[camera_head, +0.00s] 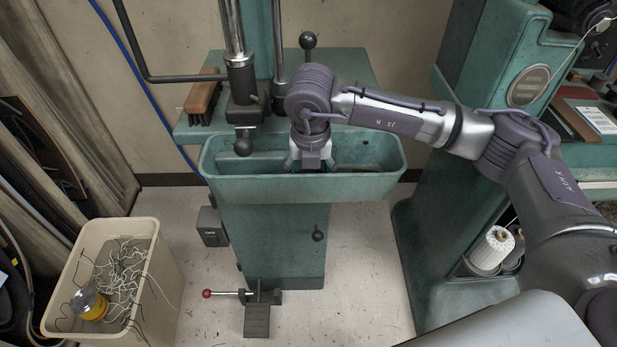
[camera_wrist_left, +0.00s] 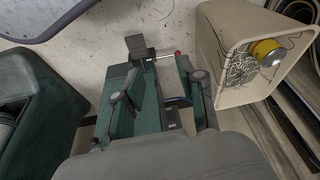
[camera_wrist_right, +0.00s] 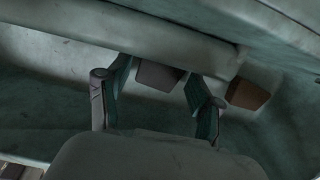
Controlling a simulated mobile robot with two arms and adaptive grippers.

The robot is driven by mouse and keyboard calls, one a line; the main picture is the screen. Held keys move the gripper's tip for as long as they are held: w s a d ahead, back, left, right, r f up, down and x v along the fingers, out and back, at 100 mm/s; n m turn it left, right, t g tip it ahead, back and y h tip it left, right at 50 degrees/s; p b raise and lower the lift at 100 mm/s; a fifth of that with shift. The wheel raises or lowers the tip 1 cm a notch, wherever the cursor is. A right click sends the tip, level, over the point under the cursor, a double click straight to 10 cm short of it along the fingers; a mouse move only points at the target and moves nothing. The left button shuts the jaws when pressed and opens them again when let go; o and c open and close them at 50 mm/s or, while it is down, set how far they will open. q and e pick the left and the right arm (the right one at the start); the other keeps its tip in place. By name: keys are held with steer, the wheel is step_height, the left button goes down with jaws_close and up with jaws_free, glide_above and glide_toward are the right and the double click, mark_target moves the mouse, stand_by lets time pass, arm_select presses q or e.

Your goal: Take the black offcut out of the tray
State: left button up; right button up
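The green tray (camera_head: 235,186) is fixed to the front of the green machine. My right gripper (camera_head: 311,166) reaches down into its middle; it also shows in the right wrist view (camera_wrist_right: 158,88). Its fingers are apart. A dark block, apparently the black offcut (camera_wrist_right: 158,76), lies between or just beyond the fingertips, with narrow gaps visible on both sides. I cannot tell how deep the fingers reach beside it. The head view hides this offcut behind the gripper. My left gripper (camera_wrist_left: 160,78) is open and empty; it is outside the head view.
A brown block (camera_wrist_right: 247,93) lies in the tray just right of the right gripper's fingers. A brush (camera_head: 203,95) and metal posts stand behind the tray.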

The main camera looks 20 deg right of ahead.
steer(key=c, duration=0.8)
steer(key=shift+o, duration=0.2)
steer(key=shift+r+p, duration=0.35)
steer(key=shift+r, duration=0.15)
step_height(320, 180, up, 2)
steer(key=shift+r+p, duration=0.1)
steer(key=shift+p, duration=0.55)
step_height(320, 180, up, 4)
steer(key=shift+r+p, duration=0.1)
steer(key=shift+p, duration=1.05)
arm_select(q)
step_height(320, 180, down, 22)
steer(key=s+g+p, duration=0.1)
steer(key=s+p, duration=0.1)
steer(key=p, duration=0.1)
steer(key=shift+s+r, duration=0.25)
steer(key=shift+s, duration=0.05)
arm_select(e)
step_height(320, 180, up, 6)
steer(key=shift+f, duration=0.2)
